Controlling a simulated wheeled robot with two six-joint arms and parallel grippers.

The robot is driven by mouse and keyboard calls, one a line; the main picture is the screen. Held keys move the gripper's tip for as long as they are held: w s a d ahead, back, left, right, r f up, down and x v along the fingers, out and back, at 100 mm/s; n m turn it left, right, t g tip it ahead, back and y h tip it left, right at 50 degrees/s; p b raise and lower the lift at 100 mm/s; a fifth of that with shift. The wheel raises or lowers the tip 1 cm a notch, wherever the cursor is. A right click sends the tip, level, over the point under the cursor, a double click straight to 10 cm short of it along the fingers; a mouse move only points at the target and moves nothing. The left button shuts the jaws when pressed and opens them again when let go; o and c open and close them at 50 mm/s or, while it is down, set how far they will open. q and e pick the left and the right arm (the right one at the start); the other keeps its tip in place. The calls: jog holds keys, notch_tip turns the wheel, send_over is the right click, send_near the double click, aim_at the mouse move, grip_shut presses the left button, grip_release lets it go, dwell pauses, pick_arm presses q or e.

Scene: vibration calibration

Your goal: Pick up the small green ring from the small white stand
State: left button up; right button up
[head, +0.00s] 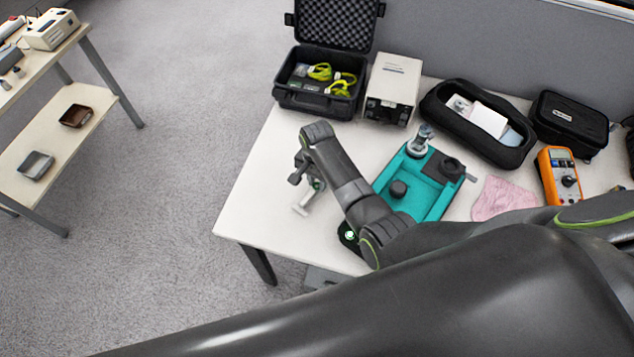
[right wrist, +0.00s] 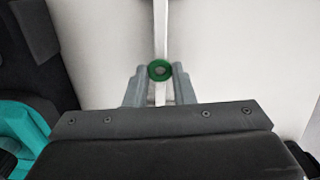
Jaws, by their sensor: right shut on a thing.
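The small green ring (right wrist: 160,70) is between the fingertips of my right gripper (right wrist: 160,78) in the right wrist view, with a grey centre showing through it. My right gripper (head: 309,184) is shut on the ring and points down near the left part of the table in the head view. The small white stand (head: 301,209) is just below the gripper; it shows as a pale narrow bar (right wrist: 161,22) behind the ring in the right wrist view. I cannot tell whether the ring touches the stand. My left gripper is out of view.
A teal tray (head: 439,207) with dark parts lies right of the gripper on the white table (head: 262,190). Behind are an open black case (head: 318,103), a white box device (head: 394,82) and a black pouch (head: 436,105). An orange multimeter (head: 550,178) and pink cloth (head: 497,198) lie right.

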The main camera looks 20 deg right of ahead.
jog(key=shift+r, duration=0.1)
notch_tip(320, 180, up, 10)
notch_tip(320, 180, up, 4)
jog(key=p, duration=0.5)
send_over(317, 185)
jog(key=shift+r, duration=0.15)
dwell(0.4)
